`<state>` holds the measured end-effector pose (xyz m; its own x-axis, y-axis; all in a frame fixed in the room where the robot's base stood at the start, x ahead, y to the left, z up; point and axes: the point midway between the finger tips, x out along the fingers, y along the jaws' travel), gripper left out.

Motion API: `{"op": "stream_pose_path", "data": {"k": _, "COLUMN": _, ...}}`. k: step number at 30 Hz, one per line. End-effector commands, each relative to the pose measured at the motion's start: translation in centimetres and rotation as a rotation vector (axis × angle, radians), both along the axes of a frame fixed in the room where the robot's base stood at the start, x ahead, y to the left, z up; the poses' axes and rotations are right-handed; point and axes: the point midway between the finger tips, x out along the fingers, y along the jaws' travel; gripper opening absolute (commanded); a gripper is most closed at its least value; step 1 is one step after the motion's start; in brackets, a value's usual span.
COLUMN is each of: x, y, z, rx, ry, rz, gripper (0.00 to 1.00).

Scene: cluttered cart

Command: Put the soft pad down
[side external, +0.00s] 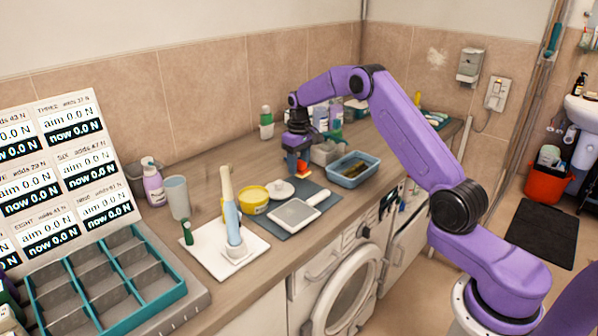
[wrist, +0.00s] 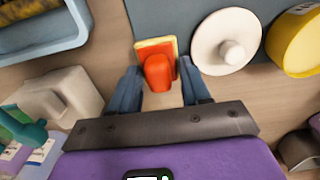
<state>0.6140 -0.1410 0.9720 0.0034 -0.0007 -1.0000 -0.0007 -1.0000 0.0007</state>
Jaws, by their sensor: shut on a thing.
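The soft pad (wrist: 158,47) has a yellow base with an orange-red grip on top. It shows small and orange-red in the side view (side external: 303,169). My gripper (wrist: 159,68) has its two blue fingers on either side of the orange grip and is shut on it. In the side view my gripper (side external: 298,164) points down over the counter, behind the grey-blue mat (side external: 323,204). In the wrist view the pad overlaps the mat's edge. I cannot tell whether its underside touches the surface.
A white lidded disc (wrist: 226,43) and a yellow tub (wrist: 299,42) stand beside the pad. A blue tray (side external: 354,170) lies to the right in the side view. A white scale (side external: 296,212) sits on the mat. Bottles (side external: 320,117) crowd behind my gripper.

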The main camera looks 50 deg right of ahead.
Motion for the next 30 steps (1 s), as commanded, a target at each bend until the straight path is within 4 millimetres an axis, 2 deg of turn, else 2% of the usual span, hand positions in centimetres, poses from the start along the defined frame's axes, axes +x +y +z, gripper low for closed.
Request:
{"op": "stream_pose_path", "data": {"k": 3, "x": -0.1, "y": 0.0, "z": -1.9, "rx": 0.001, "ry": 0.005, "rz": 0.000, "gripper": 0.13}}
{"op": "stream_pose_path", "data": {"k": 6, "x": -0.1, "y": 0.0, "z": -2.8, "rx": 0.001, "ry": 0.003, "rz": 0.000, "gripper": 0.13}}
{"op": "stream_pose_path", "data": {"k": 17, "x": -0.1, "y": 0.0, "z": -3.2, "rx": 0.001, "ry": 0.002, "rz": 0.000, "gripper": 0.13}}
{"op": "stream_pose_path", "data": {"k": 18, "x": -0.1, "y": 0.0, "z": -3.2, "rx": 0.001, "ry": 0.002, "rz": 0.000, "gripper": 0.50}}
{"op": "stream_pose_path", "data": {"k": 19, "x": -0.1, "y": 0.0, "z": -3.2, "rx": 0.000, "ry": 0.002, "rz": 0.000, "gripper": 0.57}}
{"op": "stream_pose_path", "data": {"k": 30, "x": -0.1, "y": 0.0, "z": -2.8, "rx": 0.000, "ry": 0.000, "rz": 0.000, "gripper": 0.57}}
